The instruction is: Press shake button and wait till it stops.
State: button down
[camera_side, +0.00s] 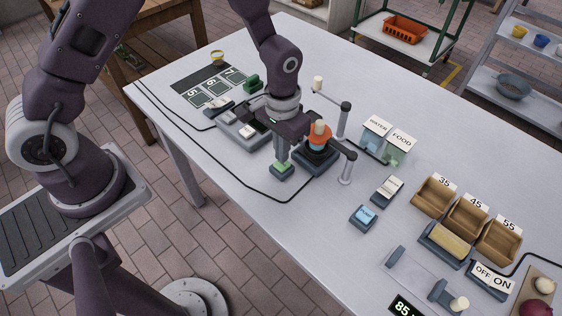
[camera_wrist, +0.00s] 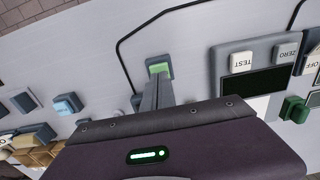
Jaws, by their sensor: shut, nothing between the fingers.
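A green button (camera_side: 283,171) on a small dark base sits on the white table, beside a dark device (camera_side: 316,162) that bears an orange-and-tan container (camera_side: 320,134). No label on the button is readable. My gripper (camera_side: 281,160) is shut and empty, pointing down right at the green button. In the wrist view the button (camera_wrist: 159,67) shows just beyond my closed fingertips (camera_wrist: 158,82). I cannot tell whether the fingertips touch it or whether it is pressed down.
Posts with knobs (camera_side: 345,120) stand close right of my gripper. A panel with TEST and ZERO keys (camera_wrist: 242,61) lies on the other side. WATER and FOOD bins (camera_side: 388,140), a blue button (camera_side: 363,215) and wooden trays (camera_side: 468,218) are farther right. A black cable (camera_side: 225,168) runs along the table.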

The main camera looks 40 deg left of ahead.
jog(key=shift+f, duration=0.2)
jog(key=shift+f, duration=0.95)
jog(key=shift+r, duration=4.15)
jog(key=shift+r, duration=0.15)
